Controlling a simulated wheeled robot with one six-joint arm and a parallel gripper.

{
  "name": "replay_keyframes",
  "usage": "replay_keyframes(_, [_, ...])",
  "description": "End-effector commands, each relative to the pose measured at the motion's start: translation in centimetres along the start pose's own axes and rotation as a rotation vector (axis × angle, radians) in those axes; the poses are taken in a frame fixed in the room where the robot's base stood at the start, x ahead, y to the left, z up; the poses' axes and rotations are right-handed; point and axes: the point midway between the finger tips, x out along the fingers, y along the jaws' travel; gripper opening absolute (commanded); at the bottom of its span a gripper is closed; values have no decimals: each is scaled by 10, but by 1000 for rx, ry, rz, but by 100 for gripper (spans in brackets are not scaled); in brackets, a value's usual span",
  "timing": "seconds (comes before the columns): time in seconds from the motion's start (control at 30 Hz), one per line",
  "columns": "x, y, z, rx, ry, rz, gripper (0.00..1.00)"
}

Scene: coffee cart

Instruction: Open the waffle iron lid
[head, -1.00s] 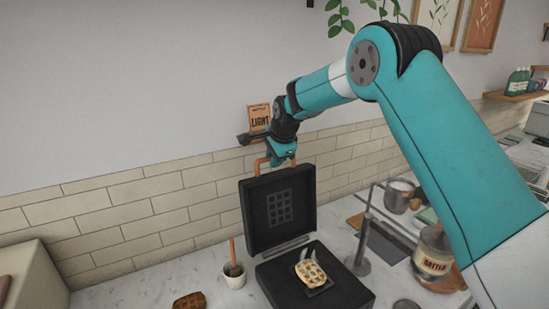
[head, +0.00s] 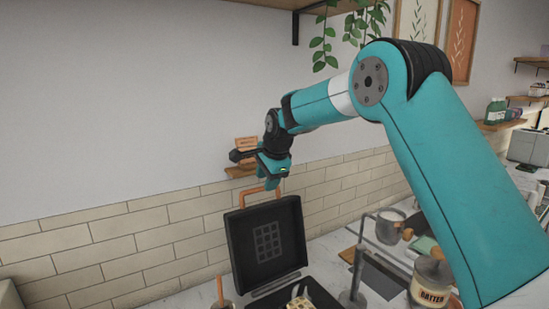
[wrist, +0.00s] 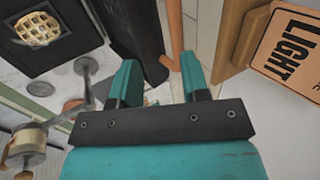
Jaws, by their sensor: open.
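The waffle iron's black lid (head: 265,240) stands raised and near upright, its gridded inner face showing. Its orange handle (head: 258,192) sticks up from the lid's top edge. The black base (head: 322,296) is cut off at the bottom of the head view, with a waffle (head: 300,303) on it. The waffle also shows in the wrist view (wrist: 38,28). My gripper (head: 271,183) is open and empty beside the top of the handle. In the wrist view the orange handle (wrist: 175,35) shows beyond the two spread fingers (wrist: 160,78); I cannot tell whether they touch it.
A sign reading LIGHT (wrist: 290,50) stands on a small wooden wall shelf (head: 238,172) close behind my gripper. A batter jar (head: 432,280) and a metal stand (head: 355,270) are to the right of the iron.

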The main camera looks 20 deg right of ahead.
Motion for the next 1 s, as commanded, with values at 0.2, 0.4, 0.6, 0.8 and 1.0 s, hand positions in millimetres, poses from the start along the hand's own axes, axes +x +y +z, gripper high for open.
replay_keyframes(0.2, [-55, 1, 0, 1, 1, -5, 42])
replay_keyframes(0.4, [-97, 1, 0, 0, 1, -3, 42])
replay_keyframes(0.6, [-118, 0, 0, 0, 1, 0, 42])
replay_keyframes(0.8, [-121, 0, 0, 0, 1, 1, 42])
replay_keyframes(1.0, [-121, 0, 0, 1, 1, 1, 42])
